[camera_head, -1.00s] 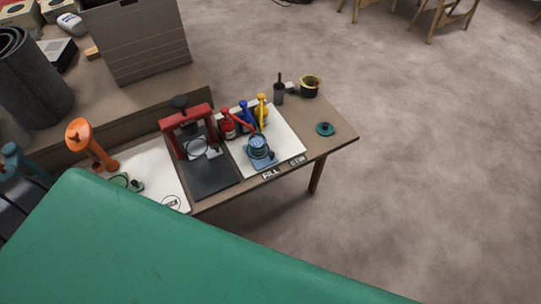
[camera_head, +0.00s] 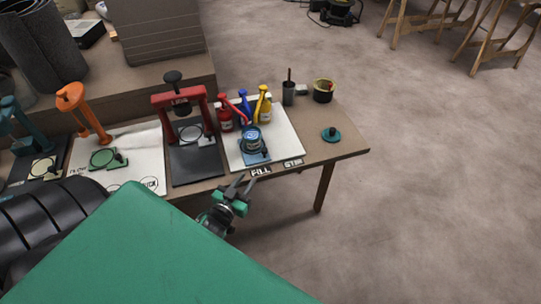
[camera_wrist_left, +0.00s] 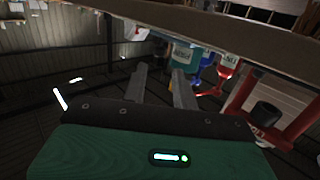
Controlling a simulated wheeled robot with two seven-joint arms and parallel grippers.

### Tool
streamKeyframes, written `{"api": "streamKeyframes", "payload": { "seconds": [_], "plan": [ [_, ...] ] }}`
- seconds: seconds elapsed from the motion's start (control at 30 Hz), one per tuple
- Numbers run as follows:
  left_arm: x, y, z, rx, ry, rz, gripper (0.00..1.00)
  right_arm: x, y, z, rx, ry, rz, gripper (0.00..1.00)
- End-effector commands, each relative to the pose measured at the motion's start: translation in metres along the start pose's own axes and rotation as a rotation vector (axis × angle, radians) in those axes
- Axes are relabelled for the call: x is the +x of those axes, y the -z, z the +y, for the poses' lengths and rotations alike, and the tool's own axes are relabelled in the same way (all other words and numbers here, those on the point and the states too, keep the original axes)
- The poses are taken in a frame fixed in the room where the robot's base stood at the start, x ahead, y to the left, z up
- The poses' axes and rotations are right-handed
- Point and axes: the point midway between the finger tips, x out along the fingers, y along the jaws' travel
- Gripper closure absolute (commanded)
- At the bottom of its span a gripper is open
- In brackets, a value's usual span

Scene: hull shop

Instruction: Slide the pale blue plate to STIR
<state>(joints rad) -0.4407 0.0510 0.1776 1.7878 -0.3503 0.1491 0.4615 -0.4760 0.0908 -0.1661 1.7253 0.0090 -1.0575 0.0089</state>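The pale blue plate (camera_head: 258,158) lies on the white mat (camera_head: 283,140) near the table's front edge, with a blue can (camera_head: 251,139) standing on it. The plate is behind the FILL label (camera_head: 261,171); the STIR label (camera_head: 293,163) is just to its right. My left gripper (camera_head: 241,184) is in front of the table edge, a little left of and nearer than the plate, not touching it. In the left wrist view its two fingers (camera_wrist_left: 160,76) are apart with nothing between them. My right gripper is not in view.
A red press (camera_head: 181,102) on a dark base stands left of the mat. Red, blue and yellow bottles (camera_head: 245,110) stand behind the can. A dark cup (camera_head: 289,93), a black pot (camera_head: 323,90) and a teal knobbed disc (camera_head: 331,134) are to the right.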

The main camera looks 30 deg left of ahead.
Motion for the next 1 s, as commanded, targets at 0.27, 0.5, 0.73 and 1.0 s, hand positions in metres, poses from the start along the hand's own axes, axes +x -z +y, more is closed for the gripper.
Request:
{"api": "streamKeyframes", "payload": {
  "seconds": [0.27, 0.5, 0.73, 1.0],
  "plan": [
    [0.008, 0.015, -0.004, -0.002, -0.02, 0.081, 0.72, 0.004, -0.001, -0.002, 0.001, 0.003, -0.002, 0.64],
    [0.044, 0.018, -0.003, -0.001, -0.019, 0.08, 0.72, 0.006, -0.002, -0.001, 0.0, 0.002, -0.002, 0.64],
    [0.086, 0.021, -0.002, -0.002, -0.02, 0.08, 0.72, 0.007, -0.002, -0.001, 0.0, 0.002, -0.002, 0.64],
    [0.125, 0.023, -0.002, -0.002, -0.019, 0.077, 0.72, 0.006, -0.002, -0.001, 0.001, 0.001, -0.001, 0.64]
  ]
}}
